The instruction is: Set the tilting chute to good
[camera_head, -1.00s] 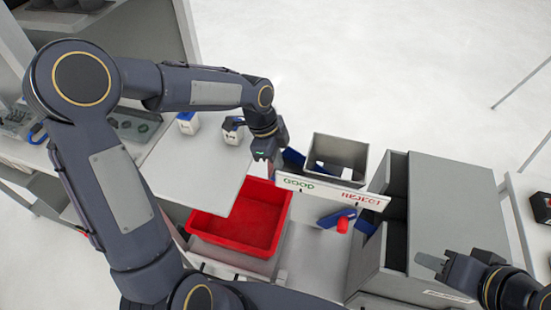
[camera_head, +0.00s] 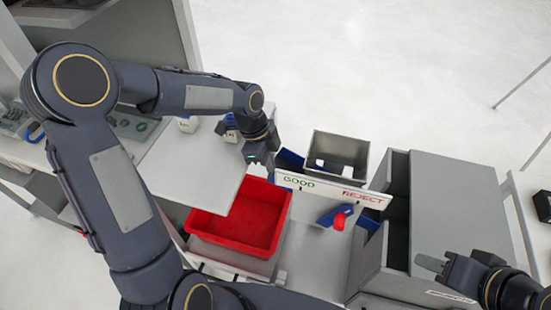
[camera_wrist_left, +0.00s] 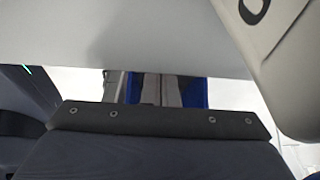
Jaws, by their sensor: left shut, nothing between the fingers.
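The chute's white sign board (camera_head: 330,189) reads GOOD at its left end and REJECT at its right. Below the board is a blue chute part (camera_head: 327,217) with a red knob (camera_head: 339,221), on the REJECT side of the middle. Another blue part (camera_head: 290,160) shows behind the board's left end. My left gripper (camera_head: 260,159) is shut and empty, up and left of the GOOD end, apart from the knob. My right gripper (camera_head: 430,263) is over the grey cabinet at the right; its finger gap cannot be made out. The left wrist view shows blue strips (camera_wrist_left: 194,92) beyond a pale panel.
A red bin (camera_head: 240,243) lies below the GOOD side. A grey open box (camera_head: 342,146) stands behind the board. A grey cabinet (camera_head: 455,205) with dark slots stands right. A pale table (camera_head: 190,175) with small white and blue items is left, under my left arm.

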